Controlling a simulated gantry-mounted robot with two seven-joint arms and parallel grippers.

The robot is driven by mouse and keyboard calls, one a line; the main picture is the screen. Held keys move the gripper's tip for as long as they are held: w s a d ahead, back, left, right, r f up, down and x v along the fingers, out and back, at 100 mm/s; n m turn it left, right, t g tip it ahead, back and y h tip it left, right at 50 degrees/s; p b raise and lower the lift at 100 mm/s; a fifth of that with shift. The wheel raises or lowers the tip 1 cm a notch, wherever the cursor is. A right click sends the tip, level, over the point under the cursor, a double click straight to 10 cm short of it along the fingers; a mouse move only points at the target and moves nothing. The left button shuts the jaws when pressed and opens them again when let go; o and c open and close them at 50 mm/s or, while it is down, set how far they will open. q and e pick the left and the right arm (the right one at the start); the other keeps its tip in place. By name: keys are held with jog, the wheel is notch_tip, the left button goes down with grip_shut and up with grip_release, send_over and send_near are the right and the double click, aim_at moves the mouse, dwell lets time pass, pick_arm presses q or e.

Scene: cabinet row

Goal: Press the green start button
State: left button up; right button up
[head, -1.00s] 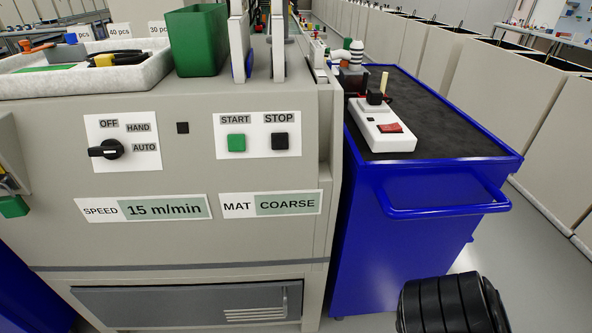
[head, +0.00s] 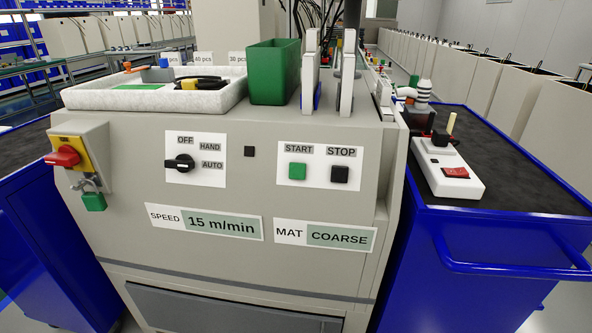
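The green start button (head: 297,171) is a square button under the START label on a white plate, on the front of the beige machine cabinet (head: 130,210). The black stop button (head: 340,173) is to its right on the same plate, under the STOP label. Neither of my grippers is in the head view, so their distance from the button and their opening are hidden.
A red-handled switch (head: 62,157) with a green padlock (head: 94,201) is at the cabinet's left. A white tray (head: 120,100) and a green bin (head: 275,88) stand on top. A blue cart (head: 480,275) stands right.

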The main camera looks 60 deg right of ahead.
jog(key=shift+w+d+r, duration=0.1)
jog(key=shift+w+r, duration=0.05)
jog(key=shift+w, duration=0.3)
jog(key=c, duration=0.5)
jog(key=shift+s, duration=0.35)
grip_shut()
jog(key=shift+w, duration=0.15)
